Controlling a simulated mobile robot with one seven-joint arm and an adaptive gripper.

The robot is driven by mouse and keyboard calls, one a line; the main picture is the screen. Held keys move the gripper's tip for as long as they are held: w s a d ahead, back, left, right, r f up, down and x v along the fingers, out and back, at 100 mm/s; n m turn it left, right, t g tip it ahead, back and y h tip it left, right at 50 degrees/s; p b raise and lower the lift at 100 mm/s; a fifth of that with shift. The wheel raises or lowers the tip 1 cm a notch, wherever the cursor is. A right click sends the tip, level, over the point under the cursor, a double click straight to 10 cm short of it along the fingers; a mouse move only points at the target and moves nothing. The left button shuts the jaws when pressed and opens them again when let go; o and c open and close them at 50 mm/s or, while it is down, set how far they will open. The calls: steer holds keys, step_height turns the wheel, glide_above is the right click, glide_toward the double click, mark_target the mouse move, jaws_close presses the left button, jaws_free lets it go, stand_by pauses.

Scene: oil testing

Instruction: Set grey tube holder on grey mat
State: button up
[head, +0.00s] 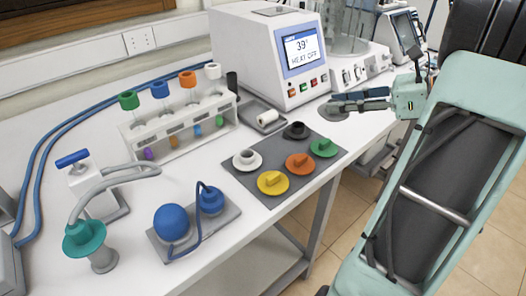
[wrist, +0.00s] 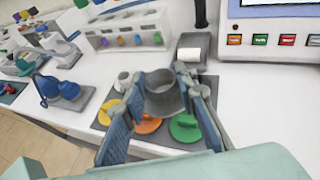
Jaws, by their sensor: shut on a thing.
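In the wrist view my gripper (wrist: 170,85) has its two blue-grey fingers on either side of a grey tube holder (wrist: 165,100), a short open ring with a wider rim, and is shut on it. In the head view my gripper (head: 338,102) is above the bench, right of the mat, with a grey disc-like part (head: 338,113) showing at its fingertips. The grey mat (head: 232,172) lies flat on the white bench. On it are a white cup-like holder (head: 247,160), a dark one (head: 296,131) and yellow (head: 272,182), orange (head: 299,163) and green (head: 323,147) pieces.
A heater with a screen (head: 303,48) stands behind the mat. A small grey stand with a white roll (head: 266,118) is next to it. A tube rack (head: 180,125) and a blue-bulb device (head: 190,220) are to the left. The bench edge runs close along the mat's front.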

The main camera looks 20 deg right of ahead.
steer(key=w+a+f+b, duration=0.1)
steer(key=w+a+f, duration=0.1)
steer(key=a, duration=0.1)
steer(key=w+a+f, duration=0.2)
steer(key=a+f, duration=0.1)
steer(key=a, duration=0.1)
steer(key=w+a+f+b, duration=0.1)
steer(key=w+a+f, duration=0.1)
steer(key=a+f, duration=0.1)
steer(key=shift+w+a+b, duration=0.15)
steer(key=shift+w+b, duration=0.15)
steer(key=shift+w+a+f+b, duration=0.15)
steer(key=shift+a+f+b, duration=0.1)
steer(key=shift+f, duration=0.55)
steer(key=shift+w+a+f+b, duration=0.2)
steer(key=shift+f+b, duration=0.05)
steer(key=shift+f, duration=0.6)
steer(key=shift+w+a+f+b, duration=0.15)
steer(key=shift+a+f+b, duration=0.1)
steer(key=shift+f, duration=0.55)
steer(key=shift+f, duration=0.1)
steer(key=o, duration=1.1)
steer(key=shift+o, duration=0.2)
